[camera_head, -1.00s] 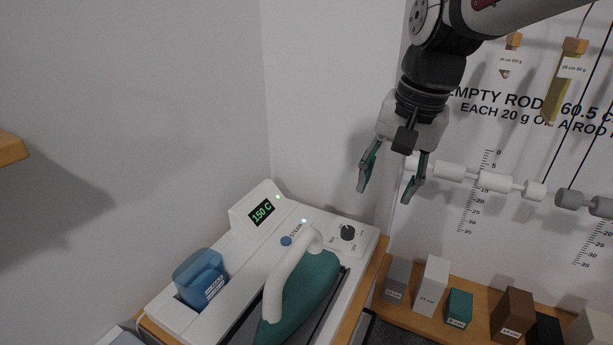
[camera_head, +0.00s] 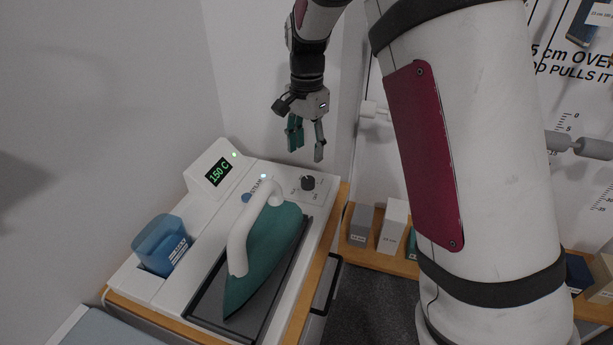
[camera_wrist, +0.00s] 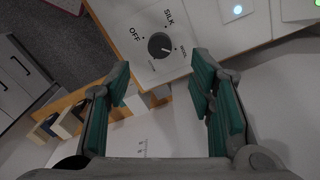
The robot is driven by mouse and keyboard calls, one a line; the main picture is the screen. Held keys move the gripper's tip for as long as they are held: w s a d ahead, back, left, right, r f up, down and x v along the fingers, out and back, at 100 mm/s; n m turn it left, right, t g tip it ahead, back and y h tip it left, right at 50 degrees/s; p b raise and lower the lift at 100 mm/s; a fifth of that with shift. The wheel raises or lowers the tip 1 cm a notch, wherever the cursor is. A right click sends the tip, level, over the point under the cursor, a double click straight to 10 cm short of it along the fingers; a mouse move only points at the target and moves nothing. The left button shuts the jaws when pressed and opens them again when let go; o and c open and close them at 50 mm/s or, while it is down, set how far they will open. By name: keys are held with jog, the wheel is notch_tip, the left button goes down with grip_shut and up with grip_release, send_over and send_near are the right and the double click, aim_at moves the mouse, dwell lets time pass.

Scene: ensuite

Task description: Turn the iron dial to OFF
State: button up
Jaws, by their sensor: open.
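The iron dial (camera_head: 308,183) is a black round knob on the white iron station (camera_head: 262,172), near its back right corner. In the wrist view the dial (camera_wrist: 159,46) lies ahead of and between my fingers, with OFF printed to its upper left, SILK above and another label at its right. A white pointer mark on the knob seems to face the right-hand label. My gripper (camera_head: 306,148) is open and empty, above and behind the dial and apart from it. Its green-padded fingers also show in the wrist view (camera_wrist: 160,95).
A teal iron with a white handle (camera_head: 262,250) rests on the station, left and in front of the dial. A display (camera_head: 218,172) reads 150 C. A blue tank (camera_head: 161,244) sits at the left. Labelled blocks (camera_head: 393,226) stand on a shelf to the right.

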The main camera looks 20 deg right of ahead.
aim_at(307, 180)
notch_tip(307, 180, down, 10)
jog(key=shift+r, duration=0.25)
jog(key=c, duration=1.2)
